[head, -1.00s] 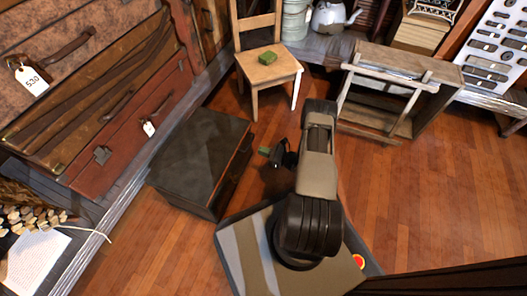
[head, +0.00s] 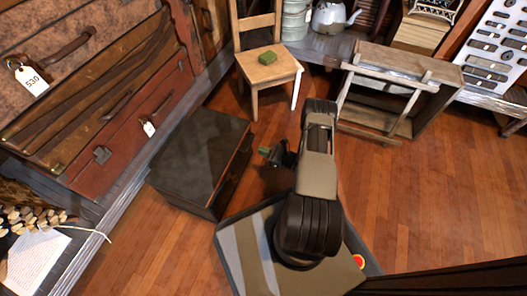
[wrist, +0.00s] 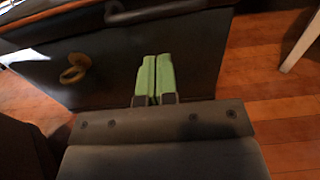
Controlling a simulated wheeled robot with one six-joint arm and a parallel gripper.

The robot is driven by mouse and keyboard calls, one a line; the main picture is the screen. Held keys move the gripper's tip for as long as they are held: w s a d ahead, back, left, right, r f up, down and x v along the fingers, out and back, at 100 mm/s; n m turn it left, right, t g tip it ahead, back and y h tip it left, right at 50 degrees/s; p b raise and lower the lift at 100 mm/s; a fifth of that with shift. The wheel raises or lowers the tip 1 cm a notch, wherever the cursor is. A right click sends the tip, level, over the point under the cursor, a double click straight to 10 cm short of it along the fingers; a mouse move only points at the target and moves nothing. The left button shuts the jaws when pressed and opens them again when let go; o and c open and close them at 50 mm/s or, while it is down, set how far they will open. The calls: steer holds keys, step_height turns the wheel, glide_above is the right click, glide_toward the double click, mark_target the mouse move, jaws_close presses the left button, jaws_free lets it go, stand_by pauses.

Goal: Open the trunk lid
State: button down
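The dark trunk (head: 200,155) sits on the wooden floor left of my arm. Its lid looks down, and its front side faces my gripper. My gripper (head: 265,151) is just right of the trunk's front, near the lid edge. In the wrist view, the green fingertips (wrist: 155,58) are together with nothing seen between them. They point at the trunk's dark front (wrist: 110,70), just below the lid's lower edge. A brass-coloured fitting (wrist: 75,68) is left of the fingers, and a dark handle (wrist: 150,12) is above them. Contact with the lid cannot be told.
Stacked suitcases (head: 125,140) line the left side. A wooden frame (head: 390,95) stands at the back right. The floor (head: 420,200) to the right is clear.

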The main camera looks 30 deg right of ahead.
mark_target(250, 144)
steer(key=shift+w+a, duration=0.1)
steer(key=x, duration=0.7)
stand_by(2.0)
steer(key=shift+s+d, duration=0.25)
steer(key=shift+d, duration=0.05)
steer(key=shift+r, duration=0.1)
stand_by(0.3)
steer(key=shift+r+p, duration=1)
steer(key=shift+r, duration=0.25)
